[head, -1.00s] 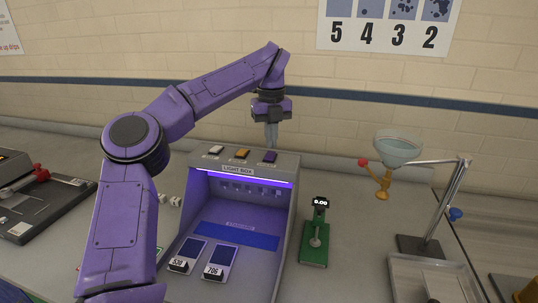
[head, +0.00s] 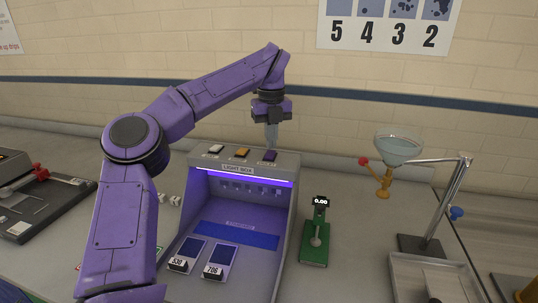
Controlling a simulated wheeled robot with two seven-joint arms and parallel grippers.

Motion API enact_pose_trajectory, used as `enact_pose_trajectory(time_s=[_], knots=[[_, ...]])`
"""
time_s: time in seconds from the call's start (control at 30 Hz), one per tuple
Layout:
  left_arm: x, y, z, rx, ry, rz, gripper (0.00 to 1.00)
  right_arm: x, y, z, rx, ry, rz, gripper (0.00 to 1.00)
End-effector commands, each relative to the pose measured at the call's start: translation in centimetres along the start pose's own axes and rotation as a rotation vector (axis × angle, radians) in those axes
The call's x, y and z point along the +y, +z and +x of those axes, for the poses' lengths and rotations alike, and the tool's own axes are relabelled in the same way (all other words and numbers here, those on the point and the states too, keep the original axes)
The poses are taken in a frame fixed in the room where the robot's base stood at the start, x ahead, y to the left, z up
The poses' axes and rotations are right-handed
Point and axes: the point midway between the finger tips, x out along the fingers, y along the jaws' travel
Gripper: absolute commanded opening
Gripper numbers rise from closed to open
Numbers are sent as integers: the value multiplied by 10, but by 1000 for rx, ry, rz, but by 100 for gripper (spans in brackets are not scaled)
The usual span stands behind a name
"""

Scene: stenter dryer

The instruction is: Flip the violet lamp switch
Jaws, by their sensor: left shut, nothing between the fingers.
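The light box (head: 292,205) stands on the counter in the middle of the head view, with a violet glowing tube under its top edge. On its top are a white switch (head: 216,149), an orange switch (head: 241,152) and the violet switch (head: 269,155) at the right. My left gripper (head: 271,148) points straight down, shut and empty, with its fingertips at the violet switch's back edge. I cannot tell for sure whether they touch it. My right gripper is not in view.
Two dark sample cards with tags (head: 215,272) lie in the box. A green gauge (head: 315,245) stands to its right. Farther right are a funnel (head: 398,150) on a stand and a metal tray (head: 410,268). A black device (head: 40,205) is at the left.

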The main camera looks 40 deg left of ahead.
Motion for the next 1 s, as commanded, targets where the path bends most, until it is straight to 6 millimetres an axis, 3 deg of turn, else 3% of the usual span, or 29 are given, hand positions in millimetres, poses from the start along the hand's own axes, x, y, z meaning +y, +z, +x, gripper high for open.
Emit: enact_pose_trajectory(time_s=[1.0], knots=[[0,0,14,1,1,0,0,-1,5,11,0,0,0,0]])
